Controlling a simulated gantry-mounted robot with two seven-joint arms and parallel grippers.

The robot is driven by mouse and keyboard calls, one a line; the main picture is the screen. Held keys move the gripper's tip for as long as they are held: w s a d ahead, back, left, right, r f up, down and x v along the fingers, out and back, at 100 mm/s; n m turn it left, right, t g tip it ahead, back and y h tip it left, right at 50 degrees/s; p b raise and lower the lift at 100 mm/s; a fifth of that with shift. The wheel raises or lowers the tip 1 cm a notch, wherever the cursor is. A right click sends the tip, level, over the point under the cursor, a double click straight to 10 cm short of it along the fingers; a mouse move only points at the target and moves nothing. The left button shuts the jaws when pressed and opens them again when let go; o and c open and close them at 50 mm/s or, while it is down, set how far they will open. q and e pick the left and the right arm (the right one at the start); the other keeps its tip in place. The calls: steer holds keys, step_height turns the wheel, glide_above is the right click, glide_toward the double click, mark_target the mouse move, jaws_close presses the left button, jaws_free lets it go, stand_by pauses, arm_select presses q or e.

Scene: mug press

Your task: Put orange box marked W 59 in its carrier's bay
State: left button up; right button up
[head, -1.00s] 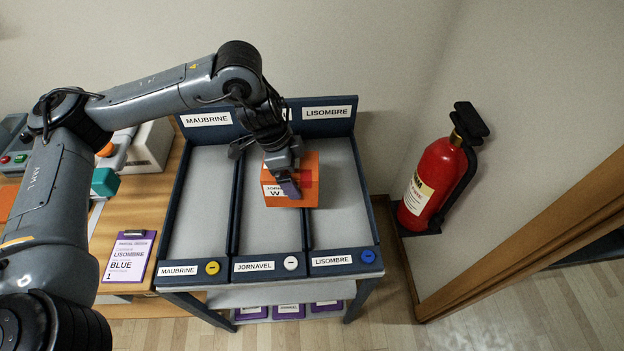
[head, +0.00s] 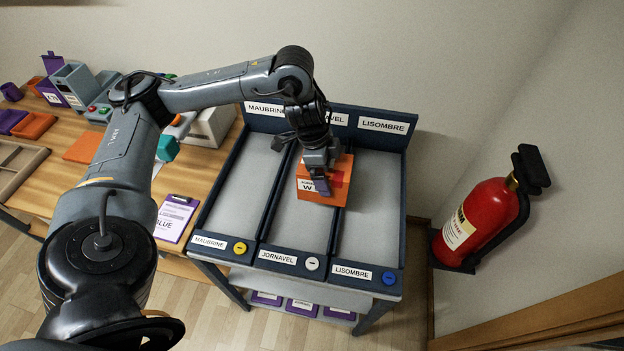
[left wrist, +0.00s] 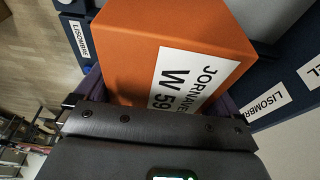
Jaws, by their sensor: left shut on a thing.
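The orange box (head: 322,190) has a white label, which reads JORNAVEL W 59 in the left wrist view (left wrist: 225,55). My left gripper (head: 318,178) is shut on the box. The box is over the middle bay, marked JORNAVEL (head: 298,222), toward its far half. Its right side overlaps the divider beside the LISOMBRE bay in the picture. I cannot tell whether its underside touches the bay floor. The MAUBRINE bay (head: 238,185) and LISOMBRE bay (head: 372,210) look empty. My right gripper is not in view.
Yellow (head: 240,248), white (head: 312,263) and blue (head: 389,278) buttons sit on the rack's front edge. A clipboard (head: 177,218) lies on the wooden table (head: 60,175), left of the rack. A red fire extinguisher (head: 475,222) hangs on the right wall. Purple-edged items lie on the lower shelf.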

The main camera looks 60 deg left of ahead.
arm_select(q)
steer(key=a+f, duration=0.3)
steer(key=w+a+f, duration=0.1)
steer(key=a+f, duration=0.2)
steer(key=a, duration=0.1)
steer(key=w+a+f+b, duration=0.1)
steer(key=a+f, duration=0.2)
steer(key=f, duration=0.1)
steer(key=shift+w+a, duration=0.25)
steer(key=shift+a, duration=0.1)
steer(key=shift+f, duration=0.35)
steer(key=shift+f, duration=0.15)
steer(key=o, duration=0.9)
steer(key=shift+c, duration=0.2)
